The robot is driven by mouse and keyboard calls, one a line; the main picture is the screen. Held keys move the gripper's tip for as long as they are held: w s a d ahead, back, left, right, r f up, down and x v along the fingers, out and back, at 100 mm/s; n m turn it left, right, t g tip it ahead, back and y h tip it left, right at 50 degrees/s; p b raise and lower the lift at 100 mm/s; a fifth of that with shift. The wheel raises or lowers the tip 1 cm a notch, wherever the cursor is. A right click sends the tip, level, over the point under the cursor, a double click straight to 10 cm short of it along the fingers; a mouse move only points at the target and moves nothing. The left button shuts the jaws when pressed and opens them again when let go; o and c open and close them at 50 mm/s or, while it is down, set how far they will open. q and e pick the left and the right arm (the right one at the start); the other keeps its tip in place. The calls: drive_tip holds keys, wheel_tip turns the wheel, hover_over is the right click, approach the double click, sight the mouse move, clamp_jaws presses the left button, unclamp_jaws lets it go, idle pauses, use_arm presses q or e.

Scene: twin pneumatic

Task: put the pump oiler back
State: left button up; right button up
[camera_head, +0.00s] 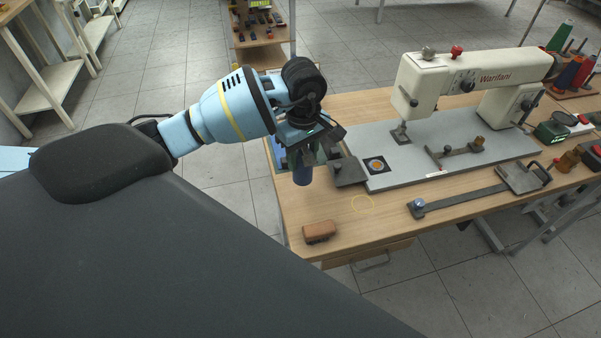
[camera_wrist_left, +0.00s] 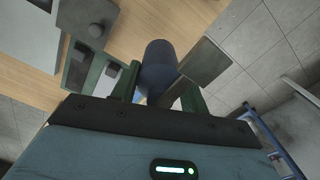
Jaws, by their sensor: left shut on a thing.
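The pump oiler, a dark blue cylinder (camera_head: 302,174), hangs below my left gripper (camera_head: 302,152), which is shut on it. It is roughly upright and near the table's left edge. Its upper part is hidden by the gripper. In the left wrist view the blue body (camera_wrist_left: 158,60) shows between the fingers (camera_wrist_left: 155,92). My right gripper is out of view.
A cream sewing machine (camera_head: 470,80) stands on a grey plate (camera_head: 450,160) behind the ring. A dark angled block (camera_head: 347,172) is close right of the oiler. A brown block (camera_head: 319,232) lies at the front edge. A metal lever bar (camera_head: 460,200) lies right of the ring.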

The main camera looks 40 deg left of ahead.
sight(303, 176)
use_arm(q)
drive_tip(key=shift+f, duration=3.5)
drive_tip(key=shift+f, duration=0.1)
drive_tip(key=shift+f, duration=0.15)
drive_tip(key=o, duration=1.3)
drive_tip(key=shift+c, duration=0.2)
wheel_tip(303, 176, up, 12)
drive_tip(key=shift+r, duration=0.25)
